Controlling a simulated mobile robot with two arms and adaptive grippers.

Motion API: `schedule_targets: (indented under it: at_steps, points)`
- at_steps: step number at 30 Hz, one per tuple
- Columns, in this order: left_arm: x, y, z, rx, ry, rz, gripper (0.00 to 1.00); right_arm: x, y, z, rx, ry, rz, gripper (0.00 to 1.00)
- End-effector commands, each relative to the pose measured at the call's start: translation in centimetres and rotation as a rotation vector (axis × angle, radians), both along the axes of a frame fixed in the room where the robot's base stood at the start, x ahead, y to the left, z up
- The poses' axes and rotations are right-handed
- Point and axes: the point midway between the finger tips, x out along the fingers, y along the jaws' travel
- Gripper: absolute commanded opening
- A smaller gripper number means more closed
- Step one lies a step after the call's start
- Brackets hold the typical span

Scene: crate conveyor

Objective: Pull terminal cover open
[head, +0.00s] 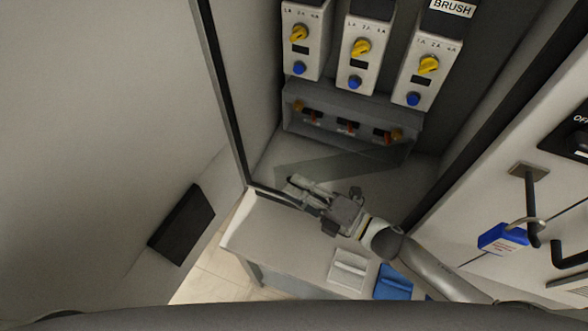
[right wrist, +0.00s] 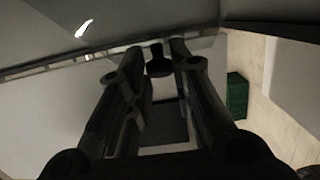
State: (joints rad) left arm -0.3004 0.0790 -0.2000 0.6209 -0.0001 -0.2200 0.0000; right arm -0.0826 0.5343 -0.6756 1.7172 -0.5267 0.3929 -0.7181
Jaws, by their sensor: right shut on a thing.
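The terminal cover (head: 345,166) is a see-through grey panel below the terminal box (head: 345,120) inside the cabinet. It stands tilted out from the box, whose front shows orange and red parts. My right gripper (head: 292,186) is at the cover's near left edge in the head view. In the right wrist view, the fingers (right wrist: 160,58) are closed around a small dark knob (right wrist: 158,66) by the cover's edge. The exact contact is dark and hard to make out. My left gripper is not in view.
Three white switch units (head: 363,50) with yellow and blue knobs stand above the box. An open cabinet door (head: 110,120) fills the left. A blue lock tag (head: 503,238) hangs at the right. White and blue items (head: 348,270) lie below my right arm. A green object (right wrist: 237,95) shows on the floor.

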Motion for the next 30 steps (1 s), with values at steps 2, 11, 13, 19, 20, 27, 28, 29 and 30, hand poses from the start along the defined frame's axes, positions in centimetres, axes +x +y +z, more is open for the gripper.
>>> schedule_targets:
  at_steps: [2,11,13,19,20,27,28,29,30]
  points:
    - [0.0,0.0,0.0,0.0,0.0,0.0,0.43,-0.8,-0.3,-0.1,-0.003,0.001,0.027,0.0]
    - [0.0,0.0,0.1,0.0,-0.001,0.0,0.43,-1.9,-0.8,-0.1,-0.001,0.0,0.069,0.0]
    - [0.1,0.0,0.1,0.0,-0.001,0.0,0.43,-1.9,-0.8,-0.1,-0.001,0.0,0.07,0.0]
    - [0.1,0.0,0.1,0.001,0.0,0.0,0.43,-1.8,-0.8,-0.1,-0.001,0.0,0.069,0.0]
    - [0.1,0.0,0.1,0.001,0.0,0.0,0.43,-1.8,-0.8,-0.1,-0.001,0.0,0.069,0.0]
    - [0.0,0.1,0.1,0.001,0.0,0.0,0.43,-1.8,-0.8,0.0,-0.001,0.0,0.069,0.43]
    - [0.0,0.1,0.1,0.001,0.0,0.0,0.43,-1.8,-0.8,0.0,0.0,-0.001,0.069,0.43]
    - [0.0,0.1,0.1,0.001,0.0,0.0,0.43,-1.8,-0.7,0.0,0.0,-0.001,0.069,0.43]
    - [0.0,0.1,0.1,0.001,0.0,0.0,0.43,-1.8,-0.7,0.0,0.0,-0.001,0.069,0.43]
